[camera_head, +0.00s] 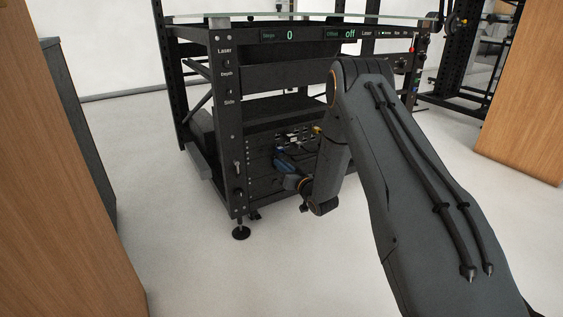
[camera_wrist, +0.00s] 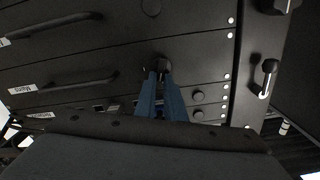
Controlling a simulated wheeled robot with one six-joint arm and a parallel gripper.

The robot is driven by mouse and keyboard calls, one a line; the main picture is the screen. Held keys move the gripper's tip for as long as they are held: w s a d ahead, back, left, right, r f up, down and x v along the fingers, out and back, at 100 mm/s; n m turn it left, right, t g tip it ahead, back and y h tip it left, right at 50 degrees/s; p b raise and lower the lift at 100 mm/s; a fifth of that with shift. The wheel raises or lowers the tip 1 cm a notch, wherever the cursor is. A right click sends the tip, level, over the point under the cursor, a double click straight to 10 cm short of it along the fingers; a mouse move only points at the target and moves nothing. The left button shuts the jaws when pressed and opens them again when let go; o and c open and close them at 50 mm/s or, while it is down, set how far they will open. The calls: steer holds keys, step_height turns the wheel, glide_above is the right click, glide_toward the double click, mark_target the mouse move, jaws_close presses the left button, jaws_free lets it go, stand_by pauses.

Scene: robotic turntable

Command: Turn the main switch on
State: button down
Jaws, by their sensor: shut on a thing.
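A dark panel (camera_wrist: 205,55) with a small black knob (camera_wrist: 162,66) fills most of the wrist view. My gripper (camera_wrist: 161,80) has two blue fingers closed around this knob, their tips touching it. The knob's marking and its on or off position cannot be read, so I cannot tell for certain that it is the main switch. In the head view my gripper (camera_head: 286,163) is at the lower front of the black turntable rack (camera_head: 222,120); the arm partly hides the panel there.
Two black handles with white labels are on the panel, the upper handle (camera_wrist: 60,28) and the lower handle (camera_wrist: 65,82). A lever-like switch (camera_wrist: 267,78) sits on the rack post to the right. Wooden panels stand left (camera_head: 45,190) and right (camera_head: 535,90). Open floor (camera_head: 200,280) lies in front.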

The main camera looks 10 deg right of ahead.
steer(key=shift+w+d+f+m+p, duration=0.1)
steer(key=shift+d+f+m+p, duration=0.15)
steer(key=shift+m+p, duration=1.55)
steer(key=shift+w+d+f+m+p, duration=0.15)
steer(key=shift+f+m+p, duration=0.25)
steer(key=shift+m, duration=2.65)
steer(key=shift+s+d+f+m+p, duration=0.15)
steer(key=shift+m+p, duration=1)
steer(key=shift+m, duration=1.3)
steer(key=shift+w, duration=0.1)
steer(key=c, duration=1.8)
jaws_free()
steer(key=shift+c, duration=0.2)
steer(key=p+v, duration=0.3)
steer(key=v, duration=0.5)
steer(key=shift+w, duration=0.1)
